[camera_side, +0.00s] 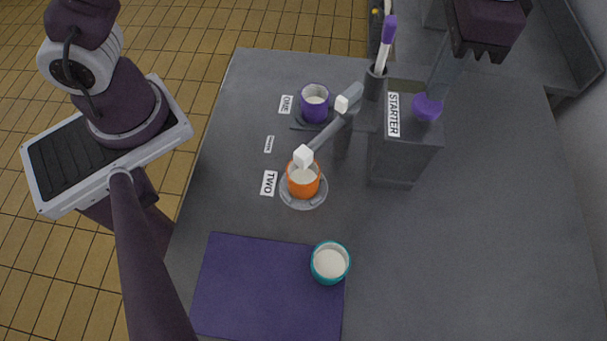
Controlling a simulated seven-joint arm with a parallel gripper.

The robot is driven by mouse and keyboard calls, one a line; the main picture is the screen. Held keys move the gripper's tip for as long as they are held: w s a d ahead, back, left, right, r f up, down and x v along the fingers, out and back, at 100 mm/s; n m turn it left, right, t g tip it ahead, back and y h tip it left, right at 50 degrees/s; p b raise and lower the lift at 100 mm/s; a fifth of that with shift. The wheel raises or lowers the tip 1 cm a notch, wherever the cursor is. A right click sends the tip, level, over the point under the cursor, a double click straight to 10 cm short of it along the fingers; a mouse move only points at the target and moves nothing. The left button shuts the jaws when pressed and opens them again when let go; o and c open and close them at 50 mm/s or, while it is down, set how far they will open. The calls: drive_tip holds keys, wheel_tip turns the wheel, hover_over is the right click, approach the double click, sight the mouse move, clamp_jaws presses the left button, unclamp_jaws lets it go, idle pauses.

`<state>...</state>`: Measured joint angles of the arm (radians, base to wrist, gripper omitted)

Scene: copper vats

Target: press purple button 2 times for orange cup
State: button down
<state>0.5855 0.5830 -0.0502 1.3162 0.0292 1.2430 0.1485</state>
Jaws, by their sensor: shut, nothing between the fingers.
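The purple button (427,107) sits on top of the grey machine labelled STARTER. My gripper (434,94) comes down from the upper right, shut and empty. Its fingertips are right at the button's far edge in the picture; I cannot tell whether they touch it. The orange cup (304,183) stands upright on a grey saucer (303,202) beside the label TWO, below a spout with a white tip (303,157). Pale contents show inside the cup.
A purple cup (314,108) stands by the label ONE near another spout (343,104). A teal cup (330,263) stands on the corner of a purple mat (262,290). The table's right side is clear.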

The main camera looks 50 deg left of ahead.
sight(429, 103)
idle(0.6)
drive_tip(key=shift+f, duration=1.6)
drive_tip(key=shift+r, duration=1.6)
drive_tip(key=shift+f, duration=0.15)
drive_tip(key=shift+f, duration=1.45)
drive_tip(key=shift+r, duration=1.6)
